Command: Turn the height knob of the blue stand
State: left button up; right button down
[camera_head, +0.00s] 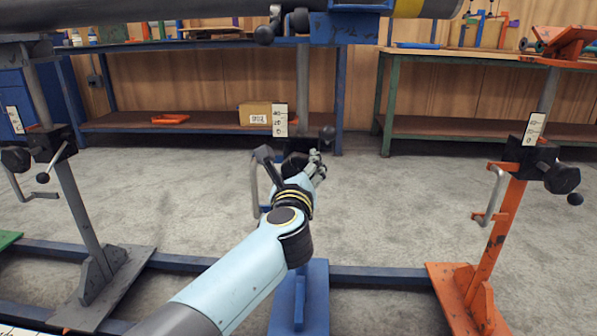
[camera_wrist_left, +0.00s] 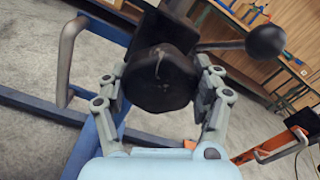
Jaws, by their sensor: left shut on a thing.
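The blue stand (camera_head: 301,292) stands in the middle of the head view, with its blue base on the floor and a grey post rising to a blue head under a dark pipe. Its black height knob (camera_wrist_left: 158,80) fills the middle of the left wrist view. My left gripper (camera_head: 294,163) is at the knob, and in the wrist view its two fingers (camera_wrist_left: 163,88) are shut on the knob from both sides. A lever with a black ball end (camera_wrist_left: 266,42) sticks out beside the knob. The arm and gripper hide most of the knob in the head view. My right gripper is not in view.
An orange stand (camera_head: 497,235) is at the right and a grey stand (camera_head: 77,205) at the left. The blue stand's crank handle (camera_wrist_left: 66,60) is close to the left gripper. The dark pipe (camera_head: 180,13) runs overhead. Workbenches (camera_head: 215,123) line the back wall.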

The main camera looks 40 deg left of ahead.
pick_arm(q)
jog(key=shift+f, duration=0.15)
jog(key=o, duration=1.2)
jog(key=shift+s+d, duration=0.1)
jog(key=v, duration=0.7)
jog(key=shift+s, duration=0.15)
jog(key=shift+c, duration=0.6)
